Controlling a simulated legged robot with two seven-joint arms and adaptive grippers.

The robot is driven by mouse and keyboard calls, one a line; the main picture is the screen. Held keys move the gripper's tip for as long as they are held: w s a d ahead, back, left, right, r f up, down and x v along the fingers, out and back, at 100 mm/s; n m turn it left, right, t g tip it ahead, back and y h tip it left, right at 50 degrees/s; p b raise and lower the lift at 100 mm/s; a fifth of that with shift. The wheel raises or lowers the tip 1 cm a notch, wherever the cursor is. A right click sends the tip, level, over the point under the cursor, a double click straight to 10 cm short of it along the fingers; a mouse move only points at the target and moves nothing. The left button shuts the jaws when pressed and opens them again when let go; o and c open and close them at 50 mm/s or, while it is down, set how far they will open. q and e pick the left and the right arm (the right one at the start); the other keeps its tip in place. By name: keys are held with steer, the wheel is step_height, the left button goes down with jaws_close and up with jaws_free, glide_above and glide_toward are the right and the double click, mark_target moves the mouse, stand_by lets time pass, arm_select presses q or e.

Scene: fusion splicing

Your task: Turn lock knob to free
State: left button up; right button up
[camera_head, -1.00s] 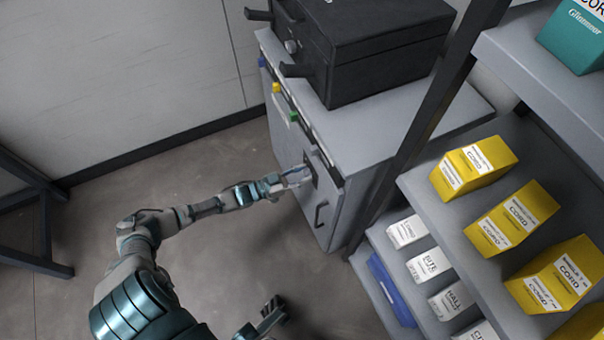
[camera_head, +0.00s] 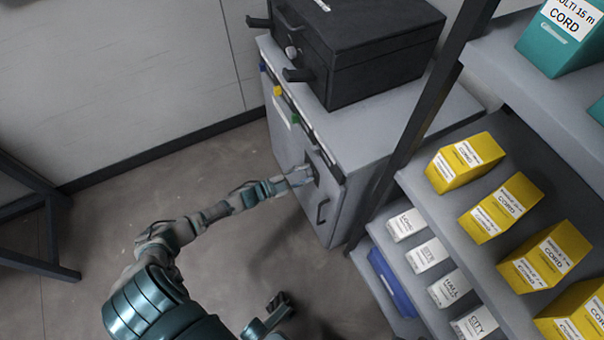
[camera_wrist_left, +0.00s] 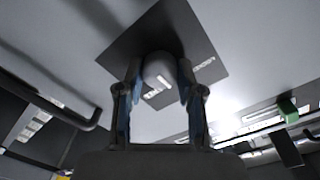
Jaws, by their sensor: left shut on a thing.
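The lock knob (camera_wrist_left: 160,70) is a rounded grey knob on a dark square plate (camera_wrist_left: 205,45) on the cabinet's front face. In the left wrist view my left gripper (camera_wrist_left: 158,85) has one finger on each side of the knob and is shut on it. In the head view my left gripper (camera_head: 302,176) reaches the dark plate on the cabinet front (camera_head: 335,185), and the knob is hidden behind the fingers. My right gripper (camera_head: 280,306) hangs low at the bottom of the head view, away from the cabinet; its opening is unclear.
A black case (camera_head: 365,60) stands on the cabinet. A dark handle (camera_head: 322,211) sticks out beside the plate; it also shows in the wrist view (camera_wrist_left: 70,115). A shelf rack with yellow boxes (camera_head: 465,163) and white boxes (camera_head: 427,254) stands close at right.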

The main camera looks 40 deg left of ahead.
arm_select(q)
steer(key=shift+s+f+m+y, duration=0.1)
steer(key=shift+f+m+y, duration=0.1)
steer(key=shift+m, duration=2.15)
steer(key=shift+s+f+m+y, duration=0.1)
steer(key=shift+f+m, duration=0.05)
steer(key=shift+m, duration=2.2)
arm_select(e)
steer(key=shift+w+a+f+n+g, duration=0.15)
steer(key=shift+w+g, duration=0.1)
steer(key=shift+w, duration=0.15)
steer(key=shift+w+f+n+g, duration=0.1)
steer(key=shift+w+n+g, duration=0.05)
steer(key=shift+w+g, duration=0.15)
arm_select(q)
steer(key=o, duration=0.9)
steer(key=shift+o, duration=1.3)
steer(key=shift+f, duration=0.1)
steer(key=shift+w, duration=0.15)
arm_select(e)
steer(key=shift+w+a, duration=0.1)
arm_select(q)
steer(key=shift+r, duration=0.2)
